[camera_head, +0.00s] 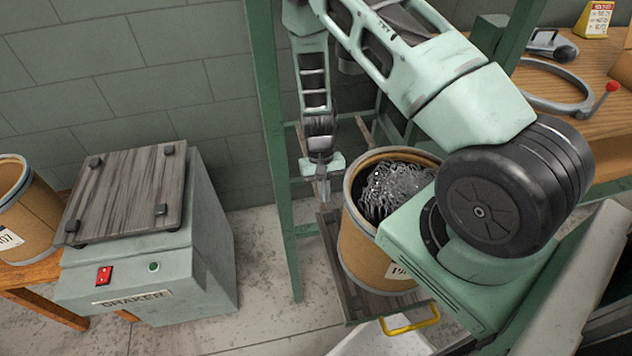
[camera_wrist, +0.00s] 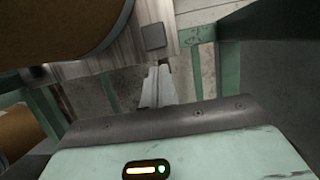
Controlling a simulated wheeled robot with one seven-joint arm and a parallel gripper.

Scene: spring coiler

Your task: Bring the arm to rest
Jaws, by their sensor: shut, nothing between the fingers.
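My gripper (camera_head: 322,190) hangs with its fingers pointing down, just left of a round drum (camera_head: 362,235) filled with coiled metal springs (camera_head: 396,188). The fingers are shut and hold nothing. In the wrist view the closed fingers (camera_wrist: 158,85) show at the middle, beyond my pale green gripper body. My arm reaches over from the right side of the head view, bends at the top and comes down to the gripper. Whether the gripper touches the drum or the green frame behind it I cannot tell.
A green upright post (camera_head: 270,120) stands left of my gripper. A shaker machine (camera_head: 205,240) with a flat top plate (camera_head: 122,197) stands at the left, beside another drum (camera_head: 30,222). A wooden bench (camera_head: 590,60) with a ring-shaped tool is at the right. Floor shows between shaker and post.

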